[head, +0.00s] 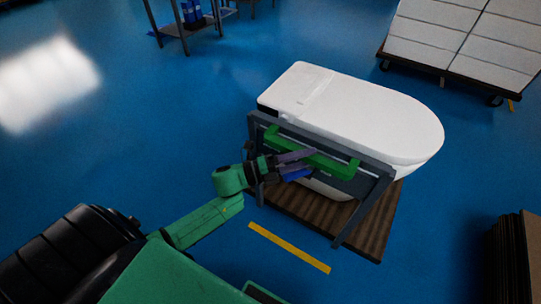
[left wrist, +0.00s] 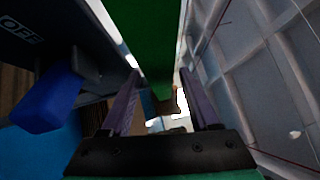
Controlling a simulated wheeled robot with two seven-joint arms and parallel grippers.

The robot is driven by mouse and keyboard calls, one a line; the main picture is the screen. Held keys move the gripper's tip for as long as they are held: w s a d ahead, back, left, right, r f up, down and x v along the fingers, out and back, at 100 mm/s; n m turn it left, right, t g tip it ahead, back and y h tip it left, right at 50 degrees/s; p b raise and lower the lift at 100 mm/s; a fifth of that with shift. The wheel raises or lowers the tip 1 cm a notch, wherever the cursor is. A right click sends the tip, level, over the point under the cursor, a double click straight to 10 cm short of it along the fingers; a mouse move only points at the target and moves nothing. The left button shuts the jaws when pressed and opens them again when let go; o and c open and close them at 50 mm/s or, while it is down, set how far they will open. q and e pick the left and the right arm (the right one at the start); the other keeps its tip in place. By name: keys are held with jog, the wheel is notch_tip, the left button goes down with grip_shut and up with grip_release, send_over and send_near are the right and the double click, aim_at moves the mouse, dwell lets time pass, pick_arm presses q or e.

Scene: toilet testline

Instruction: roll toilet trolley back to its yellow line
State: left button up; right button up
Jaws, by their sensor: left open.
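The toilet trolley has a grey frame (head: 376,185), a brown slatted base (head: 372,232) and a green handle bar (head: 322,160). A white toilet (head: 372,108) sits on it. The yellow line (head: 289,248) lies on the floor just in front of the trolley, apart from its base. My left gripper (head: 303,157) is at the handle bar, with its fingers open. In the left wrist view the green bar (left wrist: 150,40) runs ahead between the two purple fingers (left wrist: 160,92); contact cannot be told. My right gripper is not in view.
A blue lever (left wrist: 48,100) beside a panel marked OFF is close to my left fingers. A cart with white panels (head: 462,40) stands at the back right, a grey rack (head: 180,30) at the back left. Brown stacked boards (head: 515,258) stand at the right. Blue floor is clear at left.

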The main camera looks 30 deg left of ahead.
pick_arm(q)
jog(key=b+v, duration=0.1)
jog(key=v, duration=1.3)
jog(key=shift+b, duration=0.4)
jog(key=s+a+f+n+y+p, duration=0.1)
jog(key=a+f+n+y, duration=0.4)
jog(key=f, duration=0.4)
jog(key=s+a+f+n+g+y+p, duration=0.1)
jog(key=a+f+n+y, duration=0.1)
jog(key=f+n+y, duration=0.4)
jog(key=s+a+f+n+y+p, duration=0.15)
jog(key=a+f+n, duration=0.25)
jog(key=f+n, duration=0.5)
jog(key=s+d+f+n+g, duration=0.2)
jog(key=s+f+g, duration=0.1)
jog(key=s+f, duration=0.3)
jog(key=s+d+f+n+g+y+p, duration=0.1)
jog(key=s+d+f+n+g, duration=0.1)
jog(key=s+f, duration=0.4)
jog(key=s+d+f+n+g+y+p, duration=0.1)
jog(key=s+d+f+n+g, duration=0.2)
jog(key=s, duration=0.8)
notch_tip(320, 180, down, 3)
jog(key=g, duration=0.2)
jog(key=shift+s+d+g, duration=0.25)
jog(key=shift+d+g, duration=0.1)
jog(key=shift+g, duration=0.05)
